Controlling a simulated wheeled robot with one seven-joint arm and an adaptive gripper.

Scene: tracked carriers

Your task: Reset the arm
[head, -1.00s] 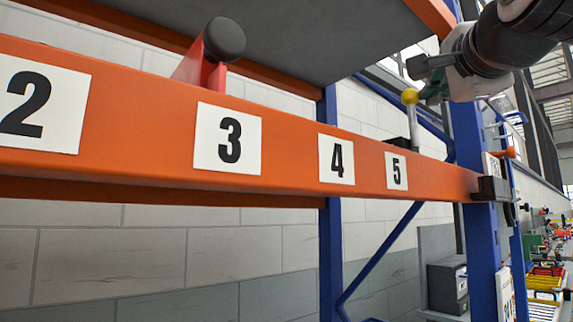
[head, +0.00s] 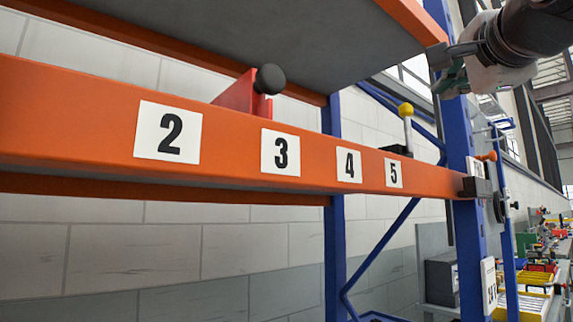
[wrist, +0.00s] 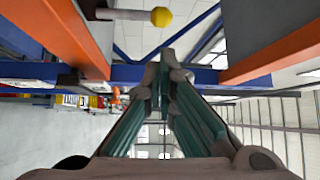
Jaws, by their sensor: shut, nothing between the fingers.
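My gripper (head: 445,72) shows at the upper right of the head view, in front of the blue rack post and just below the upper orange beam. In the wrist view my gripper (wrist: 165,62) has its green-padded fingers meeting at the tips. It is shut and holds nothing. A lever with a yellow knob (head: 406,109) stands upright on the shelf behind label 5, below and left of my gripper. The yellow knob (wrist: 161,17) also shows at the top of the wrist view, apart from my fingers.
An orange beam (head: 228,150) carries labels 2 to 5. A red lever with a black knob (head: 270,79) stands behind it. An upper shelf (head: 290,30) overhangs. A blue post (head: 462,225) stands at right, with crates (head: 535,280) beyond.

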